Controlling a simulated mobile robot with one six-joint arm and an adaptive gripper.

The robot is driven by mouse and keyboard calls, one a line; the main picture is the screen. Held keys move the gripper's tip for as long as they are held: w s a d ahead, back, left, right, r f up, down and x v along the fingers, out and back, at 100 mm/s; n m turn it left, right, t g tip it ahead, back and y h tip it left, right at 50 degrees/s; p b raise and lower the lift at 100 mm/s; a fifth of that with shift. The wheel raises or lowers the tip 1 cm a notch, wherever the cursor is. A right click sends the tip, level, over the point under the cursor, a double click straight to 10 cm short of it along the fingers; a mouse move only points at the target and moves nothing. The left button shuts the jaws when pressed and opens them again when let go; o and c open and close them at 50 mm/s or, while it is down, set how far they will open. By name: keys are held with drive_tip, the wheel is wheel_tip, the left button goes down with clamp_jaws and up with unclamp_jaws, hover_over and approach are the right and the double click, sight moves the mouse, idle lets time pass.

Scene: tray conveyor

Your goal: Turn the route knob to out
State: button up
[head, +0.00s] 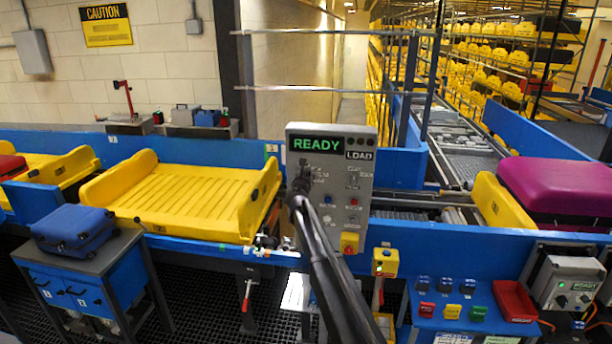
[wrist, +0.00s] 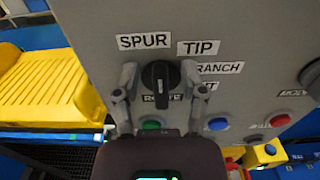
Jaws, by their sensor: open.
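The route knob (wrist: 158,84) is a round black knob with a raised grip and a pale line, set on the grey control panel (head: 361,190). Its grip stands roughly upright in the wrist view. The labels SPUR, TIP and BRANCH run above and right of it; a lower-right label is mostly hidden, showing only its last letter, and ROUTE below is partly covered. My gripper (wrist: 160,77) is open, one finger on each side of the knob. A small gap seems to show on both sides; contact is unclear. In the head view my arm hides the knob.
The panel display (head: 317,145) reads READY, beside a LOAD label. A blue button (wrist: 218,123) and green button (wrist: 151,125) sit below the knob. A red-and-yellow switch (head: 349,243) is at the panel's foot. A yellow tray (head: 190,200) stands left.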

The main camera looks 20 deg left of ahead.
clamp_jaws()
drive_tip(key=shift+d+m, duration=0.1)
drive_tip(key=shift+m, duration=0.3)
drive_tip(key=m, duration=0.4)
drive_tip(key=shift+w+d, duration=0.15)
drive_tip(key=shift+d, duration=0.15)
drive_tip(key=shift+w+d+f+m+b, duration=0.1)
drive_tip(key=shift+f+m+b, duration=0.35)
drive_tip(key=shift+m, duration=2.75)
drive_tip(key=shift+d+f+m+b, duration=0.1)
drive_tip(key=shift+f+m+b, duration=0.35)
drive_tip(key=shift+m, duration=2.75)
drive_tip(key=shift+w+d+f+m+b, duration=0.1)
drive_tip(key=shift+f+m+b, duration=0.35)
drive_tip(key=shift+m, duration=2.75)
